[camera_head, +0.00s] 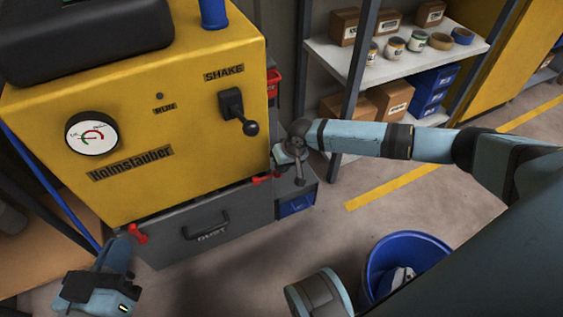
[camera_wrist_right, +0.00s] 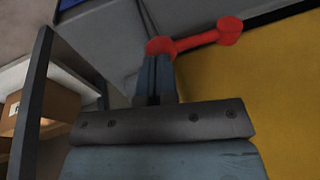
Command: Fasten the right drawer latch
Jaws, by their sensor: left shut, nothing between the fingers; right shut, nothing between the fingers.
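The right drawer latch (camera_head: 264,179) is a small red lever at the right upper corner of the grey dust drawer (camera_head: 232,239). It looks roughly level in the head view. My right gripper (camera_head: 285,171) is shut and empty beside it. In the right wrist view the same red latch (camera_wrist_right: 200,42) lies crosswise just beyond the fingertips (camera_wrist_right: 157,62) of my shut gripper. The fingertips overlap its left end; I cannot tell if they touch. My left gripper (camera_head: 124,245) is shut near the red left latch (camera_head: 138,233); contact is unclear. The drawer looks closed.
The yellow machine (camera_head: 190,140) stands above the drawer, with a gauge (camera_head: 91,133) and a black shake lever (camera_head: 237,110). A blue bin (camera_head: 408,243) stands on the floor at right. A shelf (camera_head: 400,65) with boxes is behind my right arm. Open floor lies before the drawer.

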